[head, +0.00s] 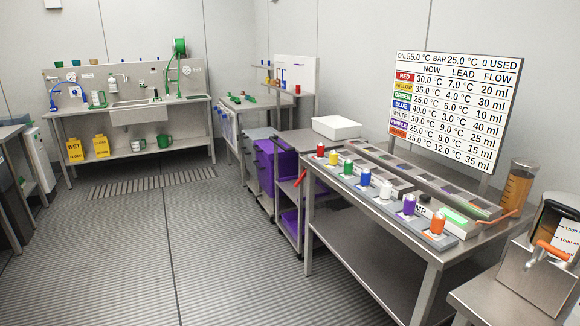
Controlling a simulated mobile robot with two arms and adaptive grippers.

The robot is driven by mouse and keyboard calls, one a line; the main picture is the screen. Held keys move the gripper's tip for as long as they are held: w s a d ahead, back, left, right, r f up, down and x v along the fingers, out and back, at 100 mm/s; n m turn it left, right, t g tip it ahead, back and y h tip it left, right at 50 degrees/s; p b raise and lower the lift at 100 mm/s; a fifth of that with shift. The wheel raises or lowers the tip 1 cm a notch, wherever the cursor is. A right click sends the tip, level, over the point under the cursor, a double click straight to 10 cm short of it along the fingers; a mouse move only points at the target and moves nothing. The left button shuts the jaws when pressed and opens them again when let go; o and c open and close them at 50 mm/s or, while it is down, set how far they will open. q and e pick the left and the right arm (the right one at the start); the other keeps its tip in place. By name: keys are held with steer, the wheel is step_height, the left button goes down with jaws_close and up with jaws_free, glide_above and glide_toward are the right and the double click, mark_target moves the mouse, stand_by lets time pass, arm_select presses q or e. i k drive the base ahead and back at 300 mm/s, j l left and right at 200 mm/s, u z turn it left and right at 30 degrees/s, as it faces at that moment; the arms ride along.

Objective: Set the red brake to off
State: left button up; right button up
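Neither of my grippers is in view. I cannot tell for sure which part is the red brake. A small red bar (300,178) slants at that table's left end, beside the cart. It is too small for me to read any on or off setting.
The steel table (420,232) carries the row and a board of readings (458,105). A steel cart with purple bins (268,165) stands left of it. A jar of amber liquid (517,186) stands at its right end. The ribbed floor (170,255) is clear.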

mark_target(303, 175)
steer(key=i, duration=2.05)
steer(key=i+j+z, duration=0.2)
steer(key=i, duration=0.7)
steer(key=i+j+z, duration=0.1)
steer(key=j+z, duration=0.25)
steer(key=i+j+z, duration=0.1)
steer(key=z, duration=0.25)
